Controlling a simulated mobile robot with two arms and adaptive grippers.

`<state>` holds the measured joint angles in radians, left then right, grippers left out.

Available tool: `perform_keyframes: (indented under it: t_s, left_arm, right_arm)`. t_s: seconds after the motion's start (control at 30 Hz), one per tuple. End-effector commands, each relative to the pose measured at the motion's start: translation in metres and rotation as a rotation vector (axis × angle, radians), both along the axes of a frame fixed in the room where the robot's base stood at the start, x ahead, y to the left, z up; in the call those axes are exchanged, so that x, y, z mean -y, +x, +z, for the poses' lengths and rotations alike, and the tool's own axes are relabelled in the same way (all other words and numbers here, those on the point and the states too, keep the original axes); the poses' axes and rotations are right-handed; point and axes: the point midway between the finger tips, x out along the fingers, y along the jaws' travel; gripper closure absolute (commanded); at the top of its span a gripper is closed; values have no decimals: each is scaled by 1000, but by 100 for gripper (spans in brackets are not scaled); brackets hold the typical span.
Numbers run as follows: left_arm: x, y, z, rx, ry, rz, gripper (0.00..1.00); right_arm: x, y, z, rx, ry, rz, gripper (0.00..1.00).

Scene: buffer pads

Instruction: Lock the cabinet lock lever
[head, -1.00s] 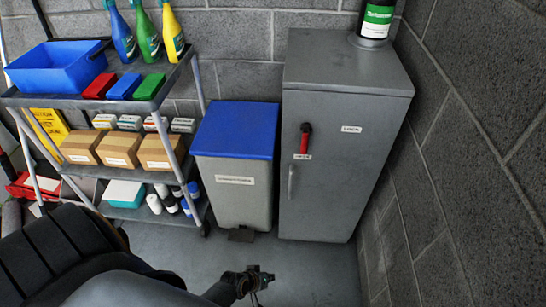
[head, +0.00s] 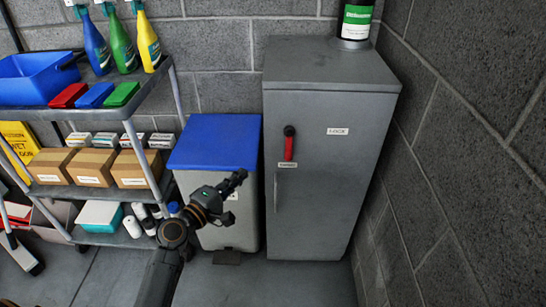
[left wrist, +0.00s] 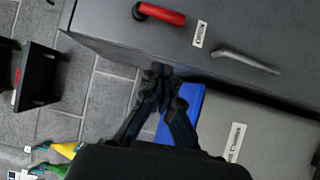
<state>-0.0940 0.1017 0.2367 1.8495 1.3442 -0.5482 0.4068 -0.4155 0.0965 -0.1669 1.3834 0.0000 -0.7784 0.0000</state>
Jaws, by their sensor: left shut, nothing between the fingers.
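The grey cabinet (head: 325,210) stands against the back wall. Its lock lever (head: 289,148) has a red handle hanging straight down from a black pivot near the top of the door. A small label sits just below the handle, and another, apparently reading LOCK, sits to the right of the pivot. My left gripper (head: 238,180) is shut and empty, left of the cabinet, in front of the bin and lower than the lever. In the left wrist view the shut fingers (left wrist: 162,72) are apart from the red lever (left wrist: 162,14). My right gripper is not in view.
A grey bin with a blue lid (head: 214,145) stands left of the cabinet. A cart (head: 75,193) with spray bottles and boxes is further left. A dark bottle (head: 355,20) stands on the cabinet. A block wall (head: 460,150) is close on the right.

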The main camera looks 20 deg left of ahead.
Motion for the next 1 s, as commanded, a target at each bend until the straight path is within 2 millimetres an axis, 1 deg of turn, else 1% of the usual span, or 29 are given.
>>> perform_keyframes:
  t_s: [0.13, 0.27, 0.4, 0.6, 0.67, 0.7, 0.8, 1.0]
  left_arm:
    - [1, 4, 0, 0, 0, 0, 100]
    - [6, 19, 1, 1, 0, 1, 100]
    - [15, 46, 1, 0, -1, 0, 100]
    - [28, 87, -1, 0, 0, 0, 100]
    - [31, 98, 0, 0, -1, 0, 100]
    - [39, 101, 0, -2, -4, -1, 100]
    - [52, 106, 0, -2, 0, -2, 100]
    - [65, 113, -1, -2, 1, 0, 100]
  right_arm:
    - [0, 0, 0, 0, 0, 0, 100]
    - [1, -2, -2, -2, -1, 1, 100]
    - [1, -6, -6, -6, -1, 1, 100]
    - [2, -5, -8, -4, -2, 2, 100]
    - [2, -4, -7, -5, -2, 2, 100]
    - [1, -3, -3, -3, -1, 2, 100]
    - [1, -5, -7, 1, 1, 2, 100]
    - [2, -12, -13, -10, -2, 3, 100]
